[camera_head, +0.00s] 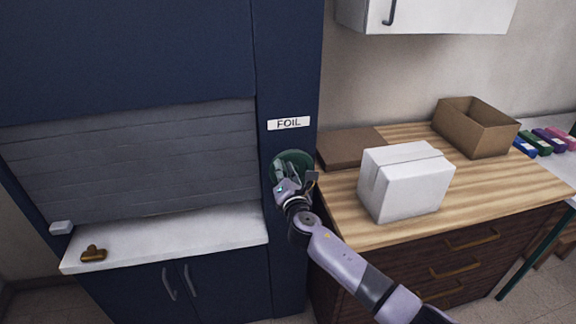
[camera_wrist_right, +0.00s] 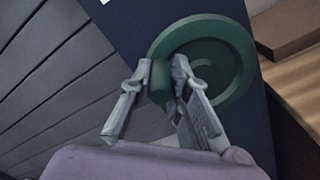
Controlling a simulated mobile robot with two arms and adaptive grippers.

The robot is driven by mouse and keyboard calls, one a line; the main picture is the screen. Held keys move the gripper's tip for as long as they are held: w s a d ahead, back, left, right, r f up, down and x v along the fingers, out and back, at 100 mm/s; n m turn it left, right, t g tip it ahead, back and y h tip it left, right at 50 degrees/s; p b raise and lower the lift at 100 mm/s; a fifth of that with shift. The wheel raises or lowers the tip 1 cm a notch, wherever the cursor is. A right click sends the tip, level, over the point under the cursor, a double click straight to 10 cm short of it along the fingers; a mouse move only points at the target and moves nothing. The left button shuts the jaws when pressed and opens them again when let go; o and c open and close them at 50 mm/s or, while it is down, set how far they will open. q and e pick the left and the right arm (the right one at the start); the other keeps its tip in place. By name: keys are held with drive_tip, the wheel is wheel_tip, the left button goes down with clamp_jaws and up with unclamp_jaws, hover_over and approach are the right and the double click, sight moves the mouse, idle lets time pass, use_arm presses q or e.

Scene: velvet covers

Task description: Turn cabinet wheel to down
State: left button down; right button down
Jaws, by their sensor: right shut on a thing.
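The cabinet wheel (camera_head: 292,160) is a round dark green disc on the blue cabinet's right front panel, below a white label reading FOIL (camera_head: 289,123). In the right wrist view the wheel (camera_wrist_right: 232,62) fills the upper right, with a green knob (camera_wrist_right: 160,82) standing out from it. My right gripper (camera_head: 287,180) is at the wheel and hides its lower part in the head view. In the right wrist view its two fingers (camera_wrist_right: 161,76) are on either side of the knob, shut on it. My left gripper is not in view.
A grey slatted shutter (camera_head: 130,160) covers the cabinet front above a white ledge (camera_head: 180,238) bearing a small brown object (camera_head: 93,254). To the right, a wooden counter (camera_head: 480,200) carries a white box (camera_head: 405,183), a flat brown box (camera_head: 350,147) and an open carton (camera_head: 476,130).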

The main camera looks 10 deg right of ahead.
drive_tip(key=shift+s+a+f+n+p, duration=0.15)
drive_tip(key=shift+a+f+n, duration=0.25)
drive_tip(key=shift+n, duration=0.55)
drive_tip(key=shift+w+a+f+n+p, duration=0.15)
drive_tip(key=shift+f+n, duration=0.4)
drive_tip(key=shift+n, duration=0.45)
drive_tip(key=shift+s+a+f+n+p, duration=0.1)
drive_tip(key=shift+a+f+n, duration=0.3)
drive_tip(key=shift+n, duration=0.55)
drive_tip(key=shift+d+f, duration=0.1)
drive_tip(key=shift+f, duration=0.05)
drive_tip(key=c, duration=1.5)
unclamp_jaws()
drive_tip(key=shift+d, duration=0.1)
drive_tip(key=s, duration=1.2)
drive_tip(key=shift+d, duration=0.15)
